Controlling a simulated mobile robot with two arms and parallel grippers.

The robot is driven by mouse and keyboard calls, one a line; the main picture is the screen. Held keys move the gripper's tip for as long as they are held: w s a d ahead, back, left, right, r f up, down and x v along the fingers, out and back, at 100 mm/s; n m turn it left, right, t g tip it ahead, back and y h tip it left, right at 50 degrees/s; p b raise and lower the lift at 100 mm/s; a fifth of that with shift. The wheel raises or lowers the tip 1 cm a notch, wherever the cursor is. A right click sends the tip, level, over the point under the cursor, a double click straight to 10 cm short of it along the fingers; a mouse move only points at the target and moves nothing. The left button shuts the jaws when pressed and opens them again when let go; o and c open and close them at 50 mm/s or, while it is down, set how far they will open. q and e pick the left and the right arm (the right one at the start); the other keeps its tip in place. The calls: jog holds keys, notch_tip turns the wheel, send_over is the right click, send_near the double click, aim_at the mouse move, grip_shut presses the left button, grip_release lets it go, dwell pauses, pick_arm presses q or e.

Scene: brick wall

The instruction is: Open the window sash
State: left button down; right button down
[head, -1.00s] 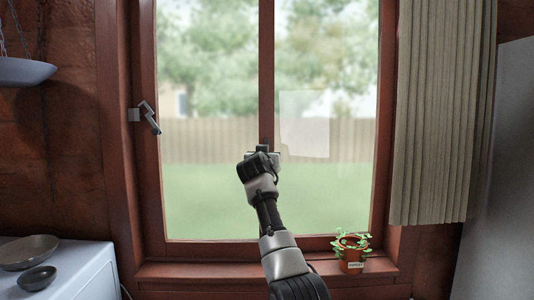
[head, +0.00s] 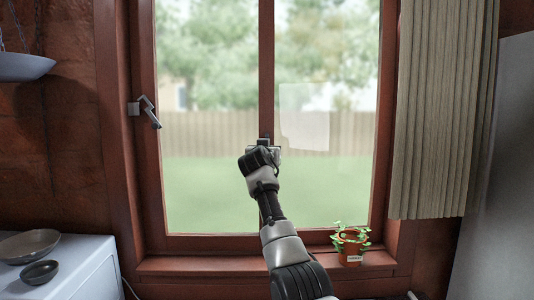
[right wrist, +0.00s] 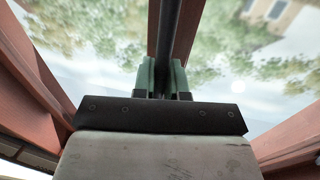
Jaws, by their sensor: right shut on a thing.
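The window sash (head: 266,70) has a red-brown frame and a vertical middle bar, with glass on both sides. It looks closed in its frame, with no gap that I can see. A grey lever handle (head: 146,110) sits on the left side of the frame, tilted down to the right. My right gripper (head: 264,148) is at the middle bar, about mid-height. In the right wrist view its green-padded fingers (right wrist: 162,78) are shut on a dark upright bar (right wrist: 168,30) in front of the red-brown middle bar. My left gripper is not in view.
A potted plant (head: 352,246) stands on the sill (head: 200,265) at the right. A beige curtain (head: 440,110) hangs at the right. A white counter (head: 80,275) with two bowls is at lower left, and a hanging pan (head: 22,67) is at upper left.

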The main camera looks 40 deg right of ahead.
jog(key=shift+d, duration=0.1)
jog(key=s+d, duration=1.8)
jog(key=d, duration=0.3)
jog(key=shift+s+d, duration=0.15)
jog(key=shift+d, duration=0.1)
jog(key=shift+r, duration=0.1)
jog(key=c, duration=1.2)
grip_release()
jog(key=shift+a, duration=0.1)
